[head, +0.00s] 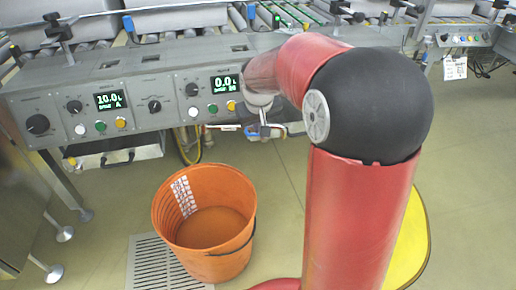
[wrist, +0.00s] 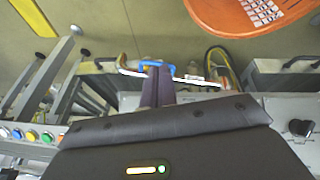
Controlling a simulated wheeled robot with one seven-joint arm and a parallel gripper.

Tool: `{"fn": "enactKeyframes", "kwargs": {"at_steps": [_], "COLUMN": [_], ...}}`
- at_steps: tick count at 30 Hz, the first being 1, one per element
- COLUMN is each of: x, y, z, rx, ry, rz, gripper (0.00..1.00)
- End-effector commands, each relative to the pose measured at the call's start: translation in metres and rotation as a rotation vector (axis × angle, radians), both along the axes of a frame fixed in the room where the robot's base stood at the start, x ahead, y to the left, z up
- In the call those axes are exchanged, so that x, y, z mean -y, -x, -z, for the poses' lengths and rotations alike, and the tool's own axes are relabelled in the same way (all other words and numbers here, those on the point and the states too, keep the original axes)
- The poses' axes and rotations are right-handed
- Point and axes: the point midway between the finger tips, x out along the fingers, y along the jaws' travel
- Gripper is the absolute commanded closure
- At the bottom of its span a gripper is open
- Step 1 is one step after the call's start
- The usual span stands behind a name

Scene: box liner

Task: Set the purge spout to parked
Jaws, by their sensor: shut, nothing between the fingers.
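The purge spout is a thin pale metal tube (wrist: 205,82) with a bent end at its left and a small label. A blue part (wrist: 152,64) sits on it at my fingertips. In the head view a piece of the tube (head: 222,126) shows under the control panel, beside my gripper (head: 266,132). My gripper (wrist: 157,74) is shut with its dark fingers together and holds nothing. The fingertips lie close to or against the blue part; I cannot tell whether they touch. My wrist and arm hide much of the spout in the head view.
An orange bucket (head: 235,268) stands on the floor below, left of my arm; it also shows in the wrist view (wrist: 225,22). A floor grate (head: 146,262) lies beside it. The control panel (head: 140,122) carries knobs, buttons and two displays. Open floor lies right of the bucket.

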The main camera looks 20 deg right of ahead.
Motion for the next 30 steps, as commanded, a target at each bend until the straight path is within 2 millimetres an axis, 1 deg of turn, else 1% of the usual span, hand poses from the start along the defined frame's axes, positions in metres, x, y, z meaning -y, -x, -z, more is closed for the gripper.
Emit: {"fn": "enactKeyframes", "kwargs": {"at_steps": [1, 4, 7, 11, 14, 21, 26, 27, 30], "x": [-0.002, -0.004, -0.005, -0.004, -0.003, 0.004, 0.007, 0.010, 0.014], "y": [0.007, 0.017, 0.022, 0.021, 0.015, -0.006, -0.019, -0.028, -0.042], "z": [0.008, 0.007, 0.006, 0.012, 0.025, 0.072, 0.101, 0.094, 0.091], "rx": [0.033, 0.076, 0.099, 0.105, 0.102, 0.099, 0.100, 0.106, 0.105], "ry": [-0.031, -0.086, -0.119, -0.132, -0.132, -0.131, -0.131, -0.130, -0.131], "rz": [0.084, 0.222, 0.295, 0.325, 0.323, 0.321, 0.320, 0.321, 0.320], "gripper": [1.00, 1.00, 1.00, 1.00, 1.00, 1.00, 1.00, 1.00, 1.00]}}
